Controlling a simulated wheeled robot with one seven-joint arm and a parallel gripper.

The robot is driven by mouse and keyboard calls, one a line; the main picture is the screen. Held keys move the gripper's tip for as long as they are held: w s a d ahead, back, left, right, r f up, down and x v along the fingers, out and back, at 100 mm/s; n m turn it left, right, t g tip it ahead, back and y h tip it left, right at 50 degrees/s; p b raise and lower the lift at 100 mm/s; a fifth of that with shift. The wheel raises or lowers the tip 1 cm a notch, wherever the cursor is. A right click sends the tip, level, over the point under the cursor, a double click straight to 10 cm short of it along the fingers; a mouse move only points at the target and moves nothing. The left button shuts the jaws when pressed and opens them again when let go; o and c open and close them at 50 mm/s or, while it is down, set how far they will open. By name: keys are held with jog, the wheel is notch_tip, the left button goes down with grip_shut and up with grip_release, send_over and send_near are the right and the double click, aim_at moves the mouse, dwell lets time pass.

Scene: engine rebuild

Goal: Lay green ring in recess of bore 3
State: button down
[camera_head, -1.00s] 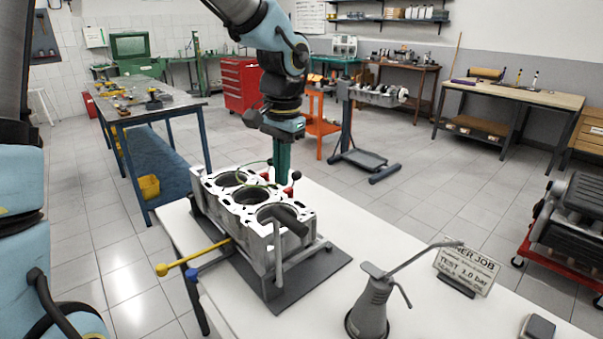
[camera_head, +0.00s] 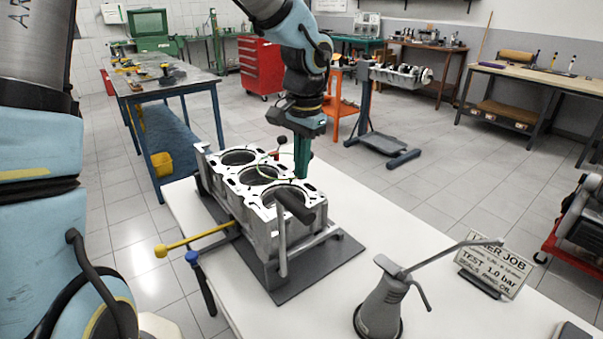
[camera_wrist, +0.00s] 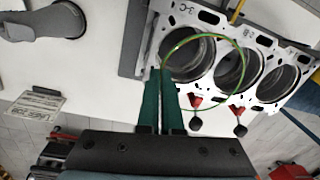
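My gripper (camera_head: 301,172) is shut on the thin green ring (camera_wrist: 244,62), pinching its edge between green fingers that also show in the wrist view (camera_wrist: 160,76). The ring also shows in the head view (camera_head: 262,152). In the wrist view it appears over the block's top face, spanning bore 3 and the middle bore. The engine block (camera_head: 258,228) lies on a dark mat. Bore 3 (camera_wrist: 186,55), near the "3-C" mark, is open and partly behind the ring. I cannot tell the ring's exact height above the block.
Red parts with black knobs (camera_wrist: 238,122) stand along one side of the block. A grey oil can (camera_head: 381,308) and a job sign (camera_head: 495,265) stand at right. White table is free between.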

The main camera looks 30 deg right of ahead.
notch_tip(320, 180, down, 7)
jog(key=g+b, duration=0.1)
jog(key=shift+w+a+g+h+b, duration=0.2)
jog(key=shift+g+h+b, duration=0.1)
jog(key=shift+g+b, duration=0.1)
jog(key=shift+d+f, duration=0.1)
jog(key=shift+f, duration=0.1)
dwell(1.0)
jog(key=c, duration=1)
grip_release()
jog(key=shift+r, duration=0.15)
notch_tip(320, 180, up, 6)
jog(key=p, duration=0.5)
dwell(0.9)
